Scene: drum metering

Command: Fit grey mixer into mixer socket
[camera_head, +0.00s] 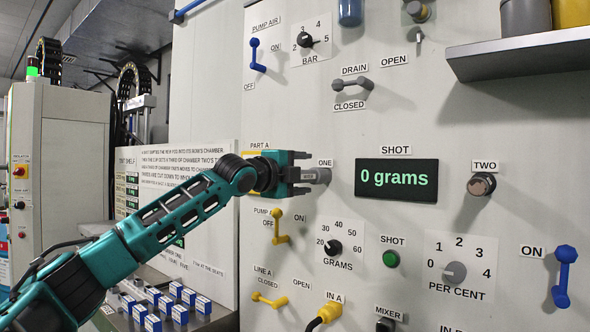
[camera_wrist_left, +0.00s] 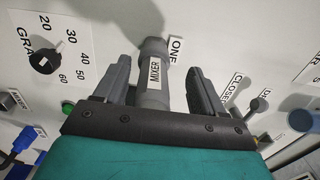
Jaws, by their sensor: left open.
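The grey mixer (camera_wrist_left: 152,75) is a cylinder with a MIXER label, standing out from the panel at the place marked ONE. Its end also shows in the head view (camera_head: 319,176). My left gripper (camera_head: 304,173) is open at the mixer. In the left wrist view its two fingers (camera_wrist_left: 157,68) lie on either side of the mixer, with gaps visible. The mixer socket (camera_head: 385,325) is a dark fitting under the MIXER label at the bottom of the head view, partly cut off, lower right of the gripper. My right gripper is not in view.
Near the gripper are a yellow pump lever (camera_head: 279,228), the grams dial (camera_head: 333,248) and the drain lever (camera_head: 352,85). A yellow plug (camera_head: 325,315) sits at IN A. The shot display (camera_head: 396,180) reads 0 grams. A grey shelf (camera_head: 520,55) juts out at upper right.

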